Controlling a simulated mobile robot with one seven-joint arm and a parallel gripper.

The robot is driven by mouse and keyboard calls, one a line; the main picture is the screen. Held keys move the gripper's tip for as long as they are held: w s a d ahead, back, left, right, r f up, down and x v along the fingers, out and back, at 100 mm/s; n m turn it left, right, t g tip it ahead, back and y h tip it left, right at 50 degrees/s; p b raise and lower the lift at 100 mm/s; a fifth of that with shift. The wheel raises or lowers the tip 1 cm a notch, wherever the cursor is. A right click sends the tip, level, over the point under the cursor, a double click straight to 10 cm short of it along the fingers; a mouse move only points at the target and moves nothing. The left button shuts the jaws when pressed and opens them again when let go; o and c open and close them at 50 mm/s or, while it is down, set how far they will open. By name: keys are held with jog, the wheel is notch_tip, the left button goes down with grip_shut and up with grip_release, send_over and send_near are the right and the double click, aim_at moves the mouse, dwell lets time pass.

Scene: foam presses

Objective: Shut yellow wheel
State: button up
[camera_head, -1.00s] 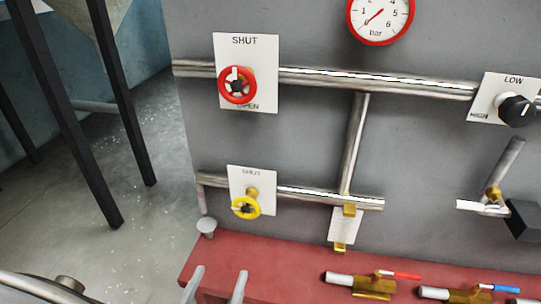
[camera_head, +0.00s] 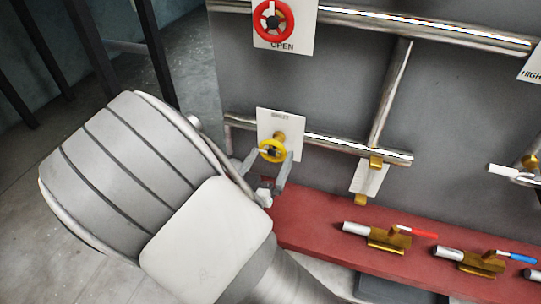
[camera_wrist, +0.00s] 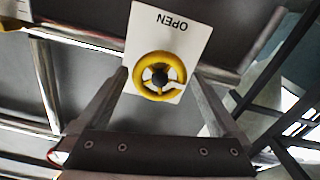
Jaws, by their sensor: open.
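The yellow wheel (camera_head: 272,150) is a small handwheel on a brass stem, in front of a white plate (camera_head: 282,124) on the lower pipe. In the wrist view the yellow wheel (camera_wrist: 160,76) shows a black hub, spokes and one pale spoke mark pointing right. The plate there reads OPEN upside down. My gripper (camera_head: 265,166) is open with its fingers either side of the wheel. In the wrist view my gripper (camera_wrist: 161,80) has a finger left and a finger right of the wheel, with gaps; I cannot tell whether either touches it.
A red handwheel (camera_head: 273,21) is on the upper pipe, above the yellow one. Lower pipe (camera_head: 335,142) runs right from the plate. Brass valves with a red lever (camera_head: 415,232) and a blue lever (camera_head: 516,257) lie on the red base (camera_head: 325,215). Dark legs (camera_head: 90,50) stand at left.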

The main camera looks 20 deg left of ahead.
jog(key=shift+w, duration=0.3)
jog(key=c, duration=1.1)
